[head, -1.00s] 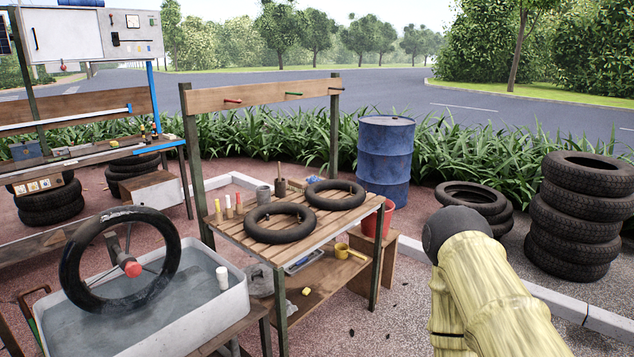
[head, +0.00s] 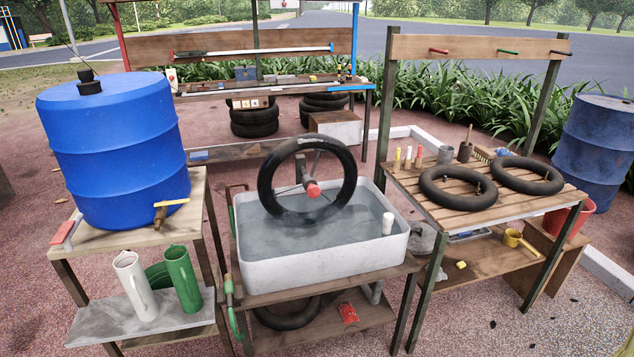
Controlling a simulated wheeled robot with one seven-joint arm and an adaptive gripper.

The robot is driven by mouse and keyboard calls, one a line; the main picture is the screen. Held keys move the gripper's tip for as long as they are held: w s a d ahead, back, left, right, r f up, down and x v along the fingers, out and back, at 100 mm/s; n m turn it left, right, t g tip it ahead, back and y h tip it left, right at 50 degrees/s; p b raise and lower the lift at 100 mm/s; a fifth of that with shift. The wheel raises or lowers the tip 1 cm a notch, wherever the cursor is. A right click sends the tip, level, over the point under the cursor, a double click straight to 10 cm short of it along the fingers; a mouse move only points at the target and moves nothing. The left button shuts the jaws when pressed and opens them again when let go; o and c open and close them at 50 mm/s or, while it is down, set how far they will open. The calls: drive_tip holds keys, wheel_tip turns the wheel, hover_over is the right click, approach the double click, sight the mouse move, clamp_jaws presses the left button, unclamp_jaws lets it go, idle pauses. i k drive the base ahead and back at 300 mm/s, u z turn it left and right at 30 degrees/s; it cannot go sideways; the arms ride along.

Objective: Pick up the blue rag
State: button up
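I cannot make out a blue rag for certain. A small flat blue item (head: 200,155) lies on a low plank behind the water tub, too small to identify. A flat blue-and-grey item (head: 468,236) lies on the lower shelf of the slatted bench, partly hidden by the bench top. A grey lumpy thing (head: 420,240) is beside it, partly behind a bench leg. My gripper is out of view; only a sliver of my yellow-sleeved arm shows at the bottom right corner.
A white water tub (head: 320,265) with an upright wheel (head: 265,180) stands in the middle. A large blue barrel (head: 115,150) is on a stand at left. The slatted bench (head: 440,215) holds two inner tubes.

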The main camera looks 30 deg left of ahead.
sight(501, 152)
drive_tip(key=z, duration=1.2)
drive_tip(key=i, duration=3.8)
drive_tip(key=u, duration=3.05)
drive_tip(key=i, duration=0.1)
drive_tip(key=z, duration=0.3)
